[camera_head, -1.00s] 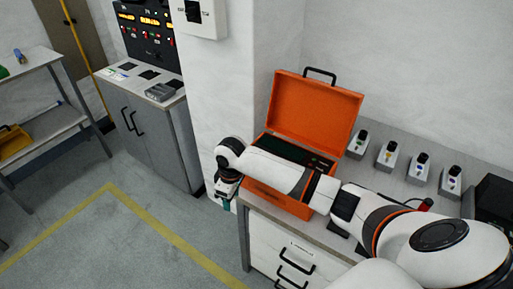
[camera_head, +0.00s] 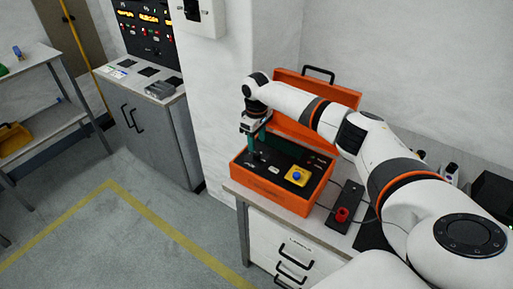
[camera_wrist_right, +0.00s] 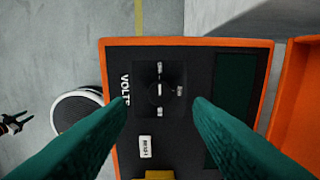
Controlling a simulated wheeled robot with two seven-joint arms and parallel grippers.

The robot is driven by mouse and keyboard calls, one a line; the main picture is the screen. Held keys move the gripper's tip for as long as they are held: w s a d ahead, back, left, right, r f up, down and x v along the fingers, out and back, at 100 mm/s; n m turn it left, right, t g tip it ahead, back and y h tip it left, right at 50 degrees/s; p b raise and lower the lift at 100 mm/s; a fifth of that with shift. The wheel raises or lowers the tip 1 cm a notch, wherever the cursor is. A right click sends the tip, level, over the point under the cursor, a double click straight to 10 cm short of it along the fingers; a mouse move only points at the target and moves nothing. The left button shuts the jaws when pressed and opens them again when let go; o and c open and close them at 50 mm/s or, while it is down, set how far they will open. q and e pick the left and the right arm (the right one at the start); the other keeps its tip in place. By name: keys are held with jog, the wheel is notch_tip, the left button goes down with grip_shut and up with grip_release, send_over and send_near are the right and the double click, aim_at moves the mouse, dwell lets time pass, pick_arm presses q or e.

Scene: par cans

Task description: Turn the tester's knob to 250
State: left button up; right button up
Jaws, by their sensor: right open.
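The tester is an open orange case (camera_head: 272,193) with a black panel, on the bench; it also shows in the right wrist view (camera_wrist_right: 200,42). Its dark round knob (camera_wrist_right: 157,90) sits beside the word VOLTS, with small pale marks around it, too small to read. My right gripper (camera_head: 256,148) points down over the panel's left part. In the wrist view its two teal fingers (camera_wrist_right: 160,103) are open and apart, one on each side of the knob, with nothing between them. Whether they reach the knob's height I cannot tell.
The panel also has a blue button on a yellow plate (camera_head: 296,176). The raised orange lid (camera_head: 318,92) stands behind. A box with a red button (camera_head: 342,214) and a cable lie to the right. A grey cabinet (camera_head: 150,135) stands at left; the floor in front is clear.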

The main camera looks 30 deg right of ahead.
aim_at(256, 152)
notch_tip(256, 152, down, 5)
jog(key=shift+r, duration=0.1)
dwell(0.3)
jog(key=c, duration=1)
jog(key=shift+a+r+m+p, duration=0.1)
jog(key=shift+r+m+p, duration=0.05)
jog(key=shift+m+p, duration=1.8)
jog(key=m+p, duration=0.3)
jog(key=m, duration=0.1)
jog(key=m+p, duration=0.2)
jog(key=m, duration=0.3)
jog(key=m+p, duration=0.1)
jog(key=m, duration=0.3)
jog(key=shift+m, duration=0.35)
